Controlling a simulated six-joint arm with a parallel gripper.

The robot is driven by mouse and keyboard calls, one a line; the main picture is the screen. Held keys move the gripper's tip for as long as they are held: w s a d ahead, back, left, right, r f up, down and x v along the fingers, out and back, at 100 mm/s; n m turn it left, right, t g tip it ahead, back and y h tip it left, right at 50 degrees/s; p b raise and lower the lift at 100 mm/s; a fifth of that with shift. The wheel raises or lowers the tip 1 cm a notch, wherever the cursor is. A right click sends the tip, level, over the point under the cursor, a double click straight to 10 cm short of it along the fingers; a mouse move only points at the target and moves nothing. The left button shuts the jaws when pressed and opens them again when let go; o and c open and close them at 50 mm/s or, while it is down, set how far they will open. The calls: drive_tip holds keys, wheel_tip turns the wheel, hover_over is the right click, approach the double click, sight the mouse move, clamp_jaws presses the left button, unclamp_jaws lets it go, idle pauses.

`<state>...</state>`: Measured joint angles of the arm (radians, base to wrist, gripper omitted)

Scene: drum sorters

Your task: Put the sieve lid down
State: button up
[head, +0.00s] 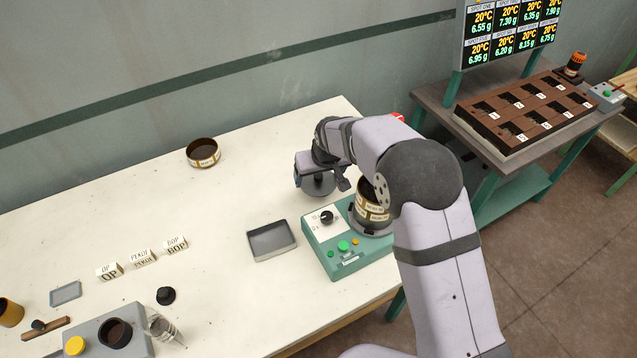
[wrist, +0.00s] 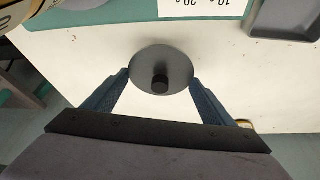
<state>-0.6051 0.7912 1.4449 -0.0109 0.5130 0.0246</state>
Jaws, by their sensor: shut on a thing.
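The sieve lid (wrist: 160,58) is a round grey disc with a black knob, seen whole in the wrist view. In the head view the lid (head: 318,188) shows partly, under my gripper (head: 320,179), behind the green sieve shaker. In the wrist view the two blue fingers of my gripper (wrist: 159,78) are shut on opposite sides of the lid's rim. The lid is over the white table, and I cannot tell whether it touches the top. A sieve stack (head: 372,203) with a brass-coloured ring stands on the shaker (head: 345,262), partly hidden by my arm.
A grey tray (head: 272,240) lies left of the shaker. A brass sieve (head: 203,153) stands at the back. Label blocks (head: 142,259), a black knob-like piece (head: 166,296) and a grey stand (head: 110,335) are at the left. The table between the back sieve and my gripper is clear.

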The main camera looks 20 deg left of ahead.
sight(320, 182)
drive_tip(key=shift+f+p, duration=0.65)
drive_tip(key=shift+f, duration=1.2)
drive_tip(key=shift+f, duration=0.2)
drive_tip(key=o, duration=1.2)
drive_tip(key=shift+r, duration=0.15)
drive_tip(key=shift+r, duration=0.15)
drive_tip(key=b+v, duration=0.3)
drive_tip(key=v, duration=0.9)
